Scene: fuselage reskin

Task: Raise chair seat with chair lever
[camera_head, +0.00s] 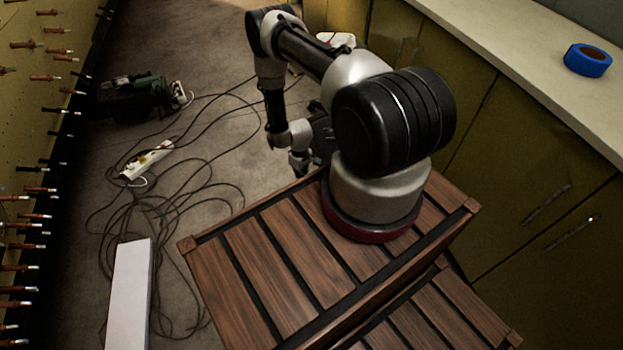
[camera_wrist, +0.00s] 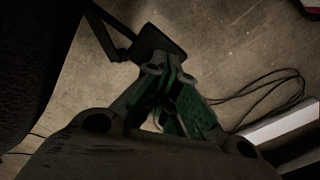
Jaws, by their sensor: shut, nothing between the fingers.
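In the wrist view my gripper (camera_wrist: 160,72) is shut, its green-padded fingers together with nothing between them. A black lever (camera_wrist: 155,42) with a flat paddle end lies right at the fingertips; I cannot tell whether they touch it. A thin dark rod runs from the paddle to the upper left. A large dark shape, likely the chair seat (camera_wrist: 35,60), fills the left side of the wrist view. In the head view the dark chair (camera_head: 322,135) is mostly hidden behind my arm, and my gripper (camera_head: 301,168) is low beside it, partly hidden by the wooden platform.
Black cables (camera_head: 190,215) lie tangled on the floor with a white power strip (camera_head: 147,162). A long white box (camera_head: 130,290) stands at lower left. Cabinets (camera_head: 540,190) and a counter with blue tape (camera_head: 588,60) line the right. A pegboard (camera_head: 40,130) lines the left.

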